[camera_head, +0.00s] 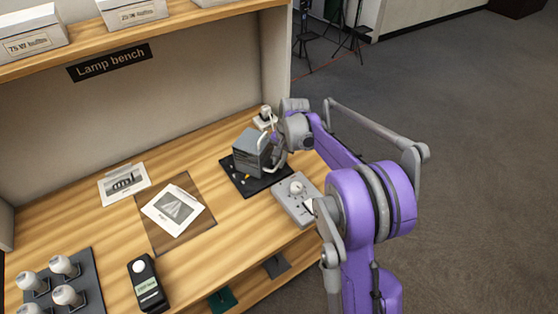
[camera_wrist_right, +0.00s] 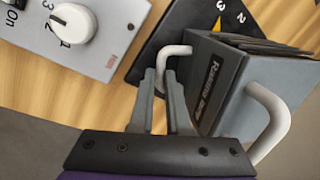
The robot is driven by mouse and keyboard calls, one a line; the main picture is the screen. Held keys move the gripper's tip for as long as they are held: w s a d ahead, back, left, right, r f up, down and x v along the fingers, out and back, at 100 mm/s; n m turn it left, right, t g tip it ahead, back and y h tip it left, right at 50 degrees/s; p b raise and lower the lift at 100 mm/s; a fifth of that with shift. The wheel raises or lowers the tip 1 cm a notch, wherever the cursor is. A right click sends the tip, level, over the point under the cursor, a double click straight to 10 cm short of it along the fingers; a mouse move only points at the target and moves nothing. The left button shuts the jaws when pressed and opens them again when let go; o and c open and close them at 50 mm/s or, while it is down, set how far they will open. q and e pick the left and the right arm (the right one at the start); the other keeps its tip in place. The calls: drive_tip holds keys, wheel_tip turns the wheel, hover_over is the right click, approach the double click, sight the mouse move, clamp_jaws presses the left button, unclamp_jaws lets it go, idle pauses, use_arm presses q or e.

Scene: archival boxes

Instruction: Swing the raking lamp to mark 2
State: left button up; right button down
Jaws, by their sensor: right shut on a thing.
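The raking lamp (camera_head: 249,153) is a grey box-shaped head with fins on a black base plate (camera_head: 237,187), at the back right of the bench. In the right wrist view the lamp (camera_wrist_right: 207,72) shows its lettered side and two pale handles. The plate there (camera_wrist_right: 185,30) carries the numbers 2 and 3 and a yellow triangle pointer. My right gripper (camera_head: 279,160) is at the lamp's right side. In the wrist view its fingers (camera_wrist_right: 164,82) are shut on the nearer handle (camera_wrist_right: 172,50). The other numbers are hidden or too small. My left gripper is out of view.
A grey control box (camera_head: 295,199) with a white knob stands right of the plate. Printed sheets (camera_head: 173,210), a black meter (camera_head: 147,284) and a dark tray with several bulbs (camera_head: 87,262) lie to the left. A white socket (camera_head: 264,120) is behind the lamp.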

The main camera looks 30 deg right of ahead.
drive_tip(key=shift+a, duration=0.1)
idle(0.3)
drive_tip(key=shift+s+a+m+b, duration=0.25)
drive_tip(key=shift+a+m, duration=0.15)
drive_tip(key=shift+m, duration=0.25)
drive_tip(key=shift+s+a+m+b, duration=0.25)
drive_tip(key=shift+a+m, duration=0.15)
drive_tip(key=shift+m, duration=0.25)
drive_tip(key=shift+s+a+m+h+b, duration=0.15)
drive_tip(key=shift+s+a+m+h, duration=0.1)
drive_tip(key=shift+a+m, duration=0.45)
drive_tip(key=shift+s+a+m+h+b, duration=0.2)
drive_tip(key=shift+a+m, duration=0.3)
drive_tip(key=shift+m, duration=0.4)
drive_tip(key=shift+w+a, duration=0.1)
drive_tip(key=c, duration=0.9)
unclamp_jaws()
drive_tip(key=r, duration=0.3)
drive_tip(key=s+r, duration=0.1)
drive_tip(key=r, duration=0.3)
drive_tip(key=s+r, duration=0.1)
drive_tip(key=r, duration=0.2)
drive_tip(key=shift+s+r+p, duration=0.1)
drive_tip(key=shift+r+p, duration=0.25)
